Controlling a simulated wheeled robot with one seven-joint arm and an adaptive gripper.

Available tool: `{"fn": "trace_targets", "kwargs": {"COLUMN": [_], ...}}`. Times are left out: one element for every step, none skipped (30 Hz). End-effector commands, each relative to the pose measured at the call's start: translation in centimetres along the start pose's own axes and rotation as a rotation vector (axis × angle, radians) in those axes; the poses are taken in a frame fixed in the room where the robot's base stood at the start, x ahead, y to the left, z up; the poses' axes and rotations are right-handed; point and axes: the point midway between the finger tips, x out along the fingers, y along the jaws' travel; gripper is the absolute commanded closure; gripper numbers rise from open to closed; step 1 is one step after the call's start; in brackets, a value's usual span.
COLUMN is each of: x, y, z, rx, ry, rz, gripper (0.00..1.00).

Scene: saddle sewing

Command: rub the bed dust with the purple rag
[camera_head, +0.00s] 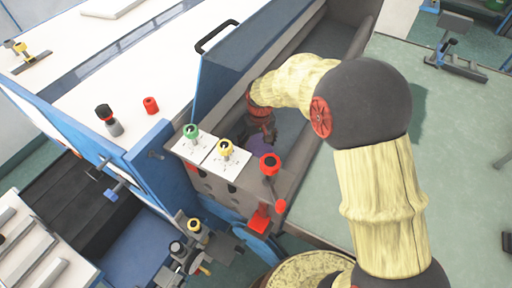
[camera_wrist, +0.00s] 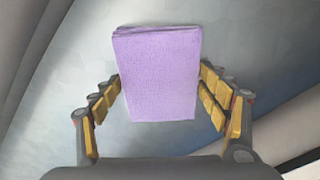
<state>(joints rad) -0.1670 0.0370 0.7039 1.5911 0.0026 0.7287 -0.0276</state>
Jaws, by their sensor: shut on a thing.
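The purple rag (camera_wrist: 157,72) is a folded rectangular pad between the two yellow-padded fingers of my gripper (camera_wrist: 160,84) in the wrist view. My gripper is shut on it, one finger at each side. In the head view, my gripper (camera_head: 267,131) reaches down into a grey trough-like bed (camera_head: 292,118), with a little of the rag (camera_head: 262,146) showing below it. The bed surface (camera_wrist: 240,45) in the wrist view is pale blue-grey and mottled; I cannot tell clearly which marks are dust. Whether the rag touches the surface is unclear.
The trough's side walls (camera_head: 362,38) rise around my gripper. A panel with a green knob (camera_head: 191,131), a yellow knob (camera_head: 225,147) and a red-topped lever (camera_head: 270,163) stands at its near end. A blue machine panel (camera_head: 238,62) with a black handle borders the left.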

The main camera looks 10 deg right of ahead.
Motion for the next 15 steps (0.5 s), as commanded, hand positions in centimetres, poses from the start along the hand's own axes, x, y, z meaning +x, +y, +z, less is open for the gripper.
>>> {"fn": "trace_targets", "kwargs": {"x": [0.1, 0.1, 0.1, 0.1, 0.1, 0.2, 0.1, 0.2, 0.2, 0.2, 0.2, 0.2, 0.2, 0.2, 0.2], "y": [0.4, 0.6, 0.8, 1.0, 1.2, 1.4, 1.6, 1.8, 2.0, 2.1, 2.2, 2.2, 2.3, 2.3, 2.4], "z": [-0.2, -0.4, -0.6, -0.8, -0.9, -1.1, -1.2, -1.4, -1.6, -1.7, -1.8, -1.8, -1.8, -1.9, -1.9], "rx": [0.002, 0.002, 0.002, 0.002, 0.002, 0.002, 0.002, 0.002, 0.001, 0.001, 0.001, 0.0, 0.0, 0.0, 0.0], "ry": [-0.002, -0.002, -0.002, -0.002, -0.003, -0.003, -0.003, -0.003, -0.003, -0.002, -0.002, -0.002, -0.002, -0.002, -0.002], "rz": [0.0, 0.0, 0.0, 0.0, 0.0, 0.0, 0.0, 0.0, 0.0, 0.0, 0.0, 0.0, 0.0, 0.0, 0.0], "gripper": [0.45, 0.45, 0.45, 0.45, 0.45, 0.45, 0.45, 0.45, 0.45, 0.45, 0.45, 0.45, 0.45, 0.45, 0.45]}}
